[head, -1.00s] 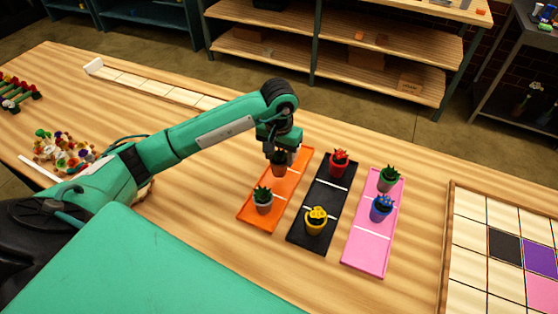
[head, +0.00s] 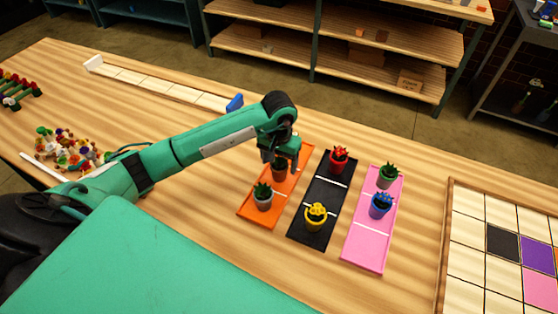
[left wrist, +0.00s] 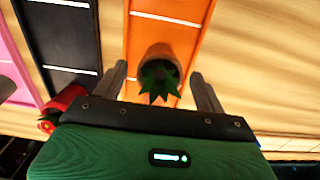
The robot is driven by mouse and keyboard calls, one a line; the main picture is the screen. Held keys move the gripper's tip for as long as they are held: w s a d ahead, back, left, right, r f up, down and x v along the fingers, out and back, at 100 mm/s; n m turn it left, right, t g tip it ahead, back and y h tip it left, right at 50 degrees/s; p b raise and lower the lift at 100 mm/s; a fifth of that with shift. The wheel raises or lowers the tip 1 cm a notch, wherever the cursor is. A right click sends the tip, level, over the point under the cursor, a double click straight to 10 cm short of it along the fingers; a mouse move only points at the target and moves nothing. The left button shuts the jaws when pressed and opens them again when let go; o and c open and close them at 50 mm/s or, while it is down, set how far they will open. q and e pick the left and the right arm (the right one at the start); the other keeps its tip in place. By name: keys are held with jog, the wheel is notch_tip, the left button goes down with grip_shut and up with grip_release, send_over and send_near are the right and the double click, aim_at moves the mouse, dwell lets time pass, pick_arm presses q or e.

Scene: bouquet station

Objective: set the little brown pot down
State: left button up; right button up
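The little brown pot (head: 279,174) with a spiky green plant stands upright on the orange tray (head: 258,220), behind a grey pot (head: 263,202). My left gripper (head: 281,160) is low over the brown pot, and the arm partly hides the plant. In the left wrist view the pot (left wrist: 160,58) is between the two fingers (left wrist: 162,84), with a gap on each side. The gripper is open around it. The pot sits between two white divider lines of the tray. My right gripper is not in view.
A black tray (head: 322,190) holds a red pot (head: 338,158) and a yellow pot (head: 316,215). A pink tray (head: 365,250) holds a green plant (head: 388,175) and a blue pot (head: 380,205). A tiled board (head: 470,260) lies at right.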

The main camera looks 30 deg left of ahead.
pick_arm(q)
jog(key=shift+r, duration=0.1)
jog(key=shift+r+p, duration=0.15)
jog(key=shift+p, duration=0.15)
notch_tip(320, 180, up, 10)
jog(key=b, duration=0.4)
jog(key=shift+r, duration=0.9)
